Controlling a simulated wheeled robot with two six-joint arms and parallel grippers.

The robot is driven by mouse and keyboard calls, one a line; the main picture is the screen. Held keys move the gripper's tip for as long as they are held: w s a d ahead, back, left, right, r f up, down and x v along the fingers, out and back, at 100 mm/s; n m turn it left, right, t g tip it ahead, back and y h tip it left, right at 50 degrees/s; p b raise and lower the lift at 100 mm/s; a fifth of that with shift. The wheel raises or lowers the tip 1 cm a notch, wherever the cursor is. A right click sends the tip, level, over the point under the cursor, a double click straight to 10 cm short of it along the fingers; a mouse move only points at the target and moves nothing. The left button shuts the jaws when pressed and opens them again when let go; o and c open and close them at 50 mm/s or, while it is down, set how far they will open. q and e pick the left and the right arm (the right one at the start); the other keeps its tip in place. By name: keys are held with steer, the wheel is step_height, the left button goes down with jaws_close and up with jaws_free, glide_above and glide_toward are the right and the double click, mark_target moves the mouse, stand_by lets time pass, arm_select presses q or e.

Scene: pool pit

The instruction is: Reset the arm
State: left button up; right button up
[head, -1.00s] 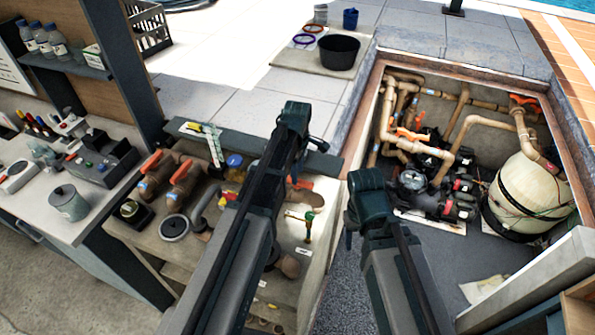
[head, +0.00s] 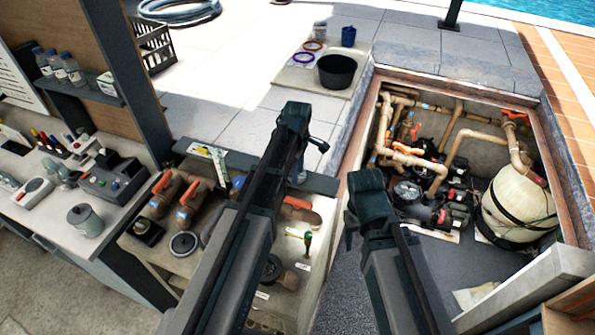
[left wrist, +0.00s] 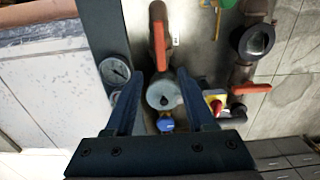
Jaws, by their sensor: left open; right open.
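My left arm (head: 245,230) and right arm (head: 395,260) reach up from the bottom of the head view, side by side. Their far ends are bent joints, and neither pair of fingertips can be made out there. In the left wrist view my left gripper (left wrist: 166,88) is open, its two dark fingers well apart and holding nothing. Behind the fingers is a round grey cap (left wrist: 163,96) below an orange valve handle (left wrist: 159,43). Nothing visible shows contact with them. My right gripper is hidden.
A bench with pipe fittings (head: 183,197) lies beside and behind my left arm. The sunken pit with pumps and a cream tank (head: 517,205) is to the right. A counter with a control box (head: 112,180) is at left.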

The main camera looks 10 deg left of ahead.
stand_by(0.3)
arm_select(q)
steer(key=s+a+m, duration=0.2)
steer(key=s+m, duration=1.3)
steer(key=m, duration=0.1)
steer(key=s+d+f+m+b, duration=0.1)
steer(key=d+f+b, duration=0.2)
steer(key=f+b, duration=0.3)
steer(key=s+d+f+m+b, duration=0.2)
steer(key=d+f+b, duration=0.2)
steer(key=f+b, duration=0.2)
steer(key=s+d+f+m+y+b, duration=0.1)
steer(key=s+d+f+b, duration=0.1)
steer(key=f+b, duration=0.4)
steer(key=shift+s+d+f, duration=0.1)
steer(key=shift+d, duration=0.35)
steer(key=shift+s+d+f, duration=0.1)
steer(key=shift+d, duration=0.35)
